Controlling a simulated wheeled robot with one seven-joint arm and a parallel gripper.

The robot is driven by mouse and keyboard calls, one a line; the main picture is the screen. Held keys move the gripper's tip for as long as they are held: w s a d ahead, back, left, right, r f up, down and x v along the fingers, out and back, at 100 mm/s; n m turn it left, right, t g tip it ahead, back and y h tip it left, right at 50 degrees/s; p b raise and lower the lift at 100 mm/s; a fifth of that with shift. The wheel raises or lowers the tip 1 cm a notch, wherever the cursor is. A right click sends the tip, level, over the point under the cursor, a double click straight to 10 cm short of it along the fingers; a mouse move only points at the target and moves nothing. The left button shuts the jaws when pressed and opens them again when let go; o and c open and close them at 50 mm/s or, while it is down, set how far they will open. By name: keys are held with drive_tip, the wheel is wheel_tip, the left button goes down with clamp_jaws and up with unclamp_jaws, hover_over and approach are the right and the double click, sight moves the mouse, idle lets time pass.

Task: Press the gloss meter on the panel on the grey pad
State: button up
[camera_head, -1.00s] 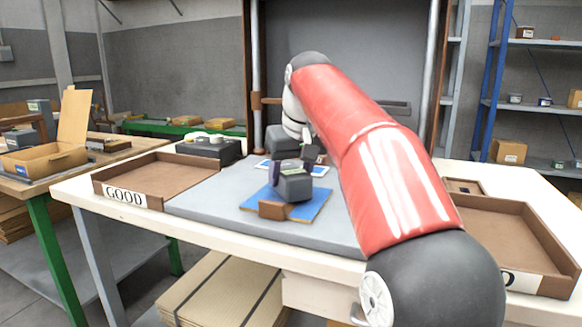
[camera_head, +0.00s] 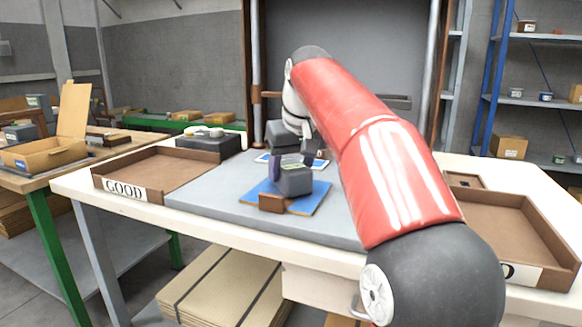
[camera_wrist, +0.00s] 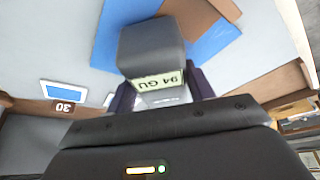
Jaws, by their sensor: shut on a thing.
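The gloss meter (camera_head: 295,182) is a dark grey block at the middle of the bench. In the wrist view the meter (camera_wrist: 152,48) has a pale display reading "94 GU", upside down. My gripper (camera_wrist: 162,92) is shut on it, with a dark purple finger on each side. The blue panel (camera_head: 317,196) lies flat on the grey pad (camera_head: 225,199). The meter stands over the panel and appears to rest on it; its underside is hidden. A brown block (camera_head: 274,203) sits on the panel's front part, beside the meter.
A brown tray marked GOOD (camera_head: 160,172) stands on the left, another brown tray (camera_head: 510,230) on the right. A dark box (camera_head: 208,146) is at the back left. Small blue-and-white cards (camera_wrist: 62,91) lie behind the panel. The pad's left part is clear.

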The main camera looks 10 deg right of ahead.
drive_tip(key=shift+f, duration=0.55)
idle(1.3)
drive_tip(key=shift+r, duration=0.1)
wheel_tip(320, 180, up, 2)
drive_tip(key=shift+r+p, duration=0.1)
drive_tip(key=shift+p, duration=0.55)
drive_tip(key=shift+r, duration=2.5)
drive_tip(key=shift+s, duration=0.1)
